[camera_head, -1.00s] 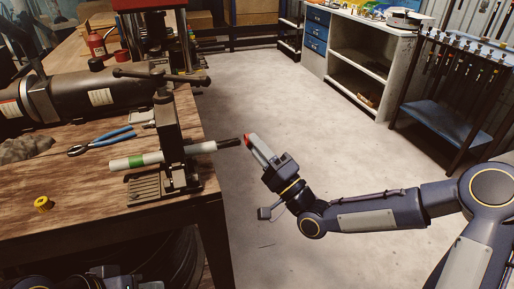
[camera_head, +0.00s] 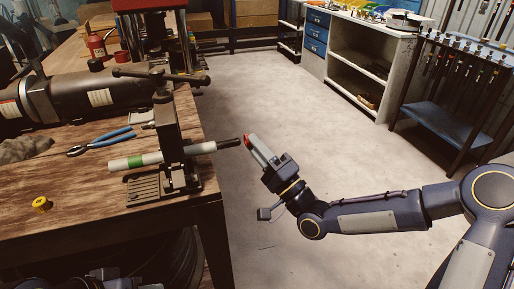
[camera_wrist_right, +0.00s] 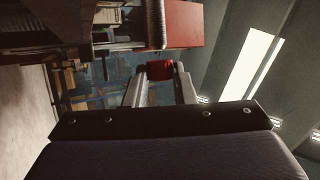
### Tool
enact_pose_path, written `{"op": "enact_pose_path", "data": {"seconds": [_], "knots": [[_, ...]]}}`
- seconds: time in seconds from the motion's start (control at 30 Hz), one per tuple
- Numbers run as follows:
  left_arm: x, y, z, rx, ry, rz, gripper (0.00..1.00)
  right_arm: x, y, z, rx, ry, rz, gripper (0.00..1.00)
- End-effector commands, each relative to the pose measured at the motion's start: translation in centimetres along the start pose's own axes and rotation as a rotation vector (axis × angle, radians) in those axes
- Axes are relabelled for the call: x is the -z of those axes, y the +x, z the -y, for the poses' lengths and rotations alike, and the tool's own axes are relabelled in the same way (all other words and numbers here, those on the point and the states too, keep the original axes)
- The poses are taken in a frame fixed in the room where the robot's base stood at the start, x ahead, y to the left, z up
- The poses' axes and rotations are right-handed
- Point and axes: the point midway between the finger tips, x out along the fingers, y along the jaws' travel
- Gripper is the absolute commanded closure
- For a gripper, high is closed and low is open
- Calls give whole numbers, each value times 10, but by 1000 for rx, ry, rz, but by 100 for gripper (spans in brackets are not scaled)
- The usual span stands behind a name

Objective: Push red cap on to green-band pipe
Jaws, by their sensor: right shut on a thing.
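The green-band pipe (camera_head: 202,148) is light grey with a green band near its left end and a dark tip at its right end. It lies nearly level through the vise (camera_head: 170,135), with the dark tip past the table's right edge. My right gripper (camera_head: 250,143) is shut on the red cap (camera_head: 246,140), which shows at its fingertips just right of the dark tip. I cannot tell whether cap and tip touch. In the right wrist view the red cap (camera_wrist_right: 160,70) sits between the two fingers.
The wooden table (camera_head: 60,190) holds blue-handled pliers (camera_head: 100,142), a yellow cap (camera_head: 41,204) and a dark cylindrical machine (camera_head: 75,97). A white shelf unit (camera_head: 385,45) and a blue rack (camera_head: 440,120) stand at the right. The floor around the right arm is clear.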

Motion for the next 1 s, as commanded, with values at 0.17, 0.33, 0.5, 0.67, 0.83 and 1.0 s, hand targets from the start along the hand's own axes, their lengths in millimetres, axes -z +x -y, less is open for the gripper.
{"op": "enact_pose_path", "data": {"seconds": [0.17, 0.33, 0.5, 0.67, 0.83, 1.0], "knots": [[-1, 2, 1, 0, 0, 0, 64, -4, 2, 0, 1, 0, 1, 97], [-1, 3, 1, 0, 0, 0, 64, -8, 3, 0, 2, 0, 2, 97], [-2, 4, 2, 0, 0, 0, 64, -12, 5, 0, 2, 1, 0, 97], [-3, 5, 2, 0, 0, 0, 64, -16, 7, 0, 2, 0, 2, 97], [-3, 6, 3, 0, 0, 0, 64, -20, 8, 0, 2, 1, 2, 97], [-4, 8, 4, 0, 0, 0, 64, -24, 10, 0, 2, 2, 4, 97]]}}
